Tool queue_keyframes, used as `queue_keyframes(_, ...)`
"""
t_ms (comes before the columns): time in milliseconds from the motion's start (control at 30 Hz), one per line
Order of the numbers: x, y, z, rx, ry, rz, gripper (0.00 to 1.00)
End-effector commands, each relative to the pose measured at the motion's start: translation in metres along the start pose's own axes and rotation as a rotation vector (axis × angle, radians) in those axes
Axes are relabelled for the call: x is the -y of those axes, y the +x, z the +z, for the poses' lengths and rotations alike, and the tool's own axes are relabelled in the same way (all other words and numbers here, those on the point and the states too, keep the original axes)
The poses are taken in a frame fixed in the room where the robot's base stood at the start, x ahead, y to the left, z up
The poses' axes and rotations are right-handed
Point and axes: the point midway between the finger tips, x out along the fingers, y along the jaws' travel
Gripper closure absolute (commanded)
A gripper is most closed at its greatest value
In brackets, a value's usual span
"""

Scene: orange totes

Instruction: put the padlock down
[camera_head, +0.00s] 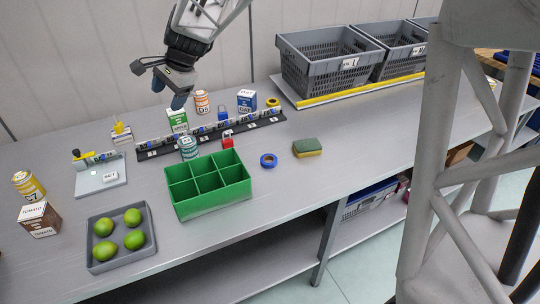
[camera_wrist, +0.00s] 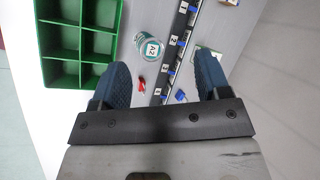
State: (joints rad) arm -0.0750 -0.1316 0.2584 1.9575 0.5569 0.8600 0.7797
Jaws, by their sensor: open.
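A small red padlock (camera_head: 227,142) stands on the grey bench at the front edge of the black numbered rail, behind the green box. It also shows in the wrist view (camera_wrist: 141,84), between and below my fingers. A small blue padlock-like item (camera_head: 222,115) is behind the rail and shows in the wrist view (camera_wrist: 180,96). I cannot tell which one the task means. My gripper (camera_head: 179,102) is above the bench, apart from both. In the wrist view my gripper (camera_wrist: 161,82) has its fingers wide apart, with nothing held between them.
The black rail (camera_head: 262,121) has several numbered places. A teal-and-white can marked A2 (camera_head: 188,147) stands beside the green divided box (camera_head: 208,209). Blue tape (camera_head: 268,160) and a sponge (camera_head: 307,148) lie to the right, with clear bench beyond. Grey crates (camera_head: 328,62) stand at the back right.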

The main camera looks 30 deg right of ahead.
Motion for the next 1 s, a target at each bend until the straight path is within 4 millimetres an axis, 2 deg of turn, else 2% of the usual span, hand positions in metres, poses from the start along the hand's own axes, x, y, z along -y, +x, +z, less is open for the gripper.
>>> queue_keyframes(33, -0.015, -0.010, 0.005, -0.013, -0.041, 0.008, 0.30)
queue_keyframes(200, -0.063, -0.036, 0.019, -0.058, -0.199, 0.048, 0.30)
queue_keyframes(500, -0.152, -0.072, 0.044, -0.127, -0.473, 0.136, 0.30)
queue_keyframes(767, -0.232, -0.094, 0.063, -0.179, -0.703, 0.227, 0.30)
queue_keyframes(1000, -0.302, -0.103, 0.078, -0.213, -0.901, 0.322, 0.30)
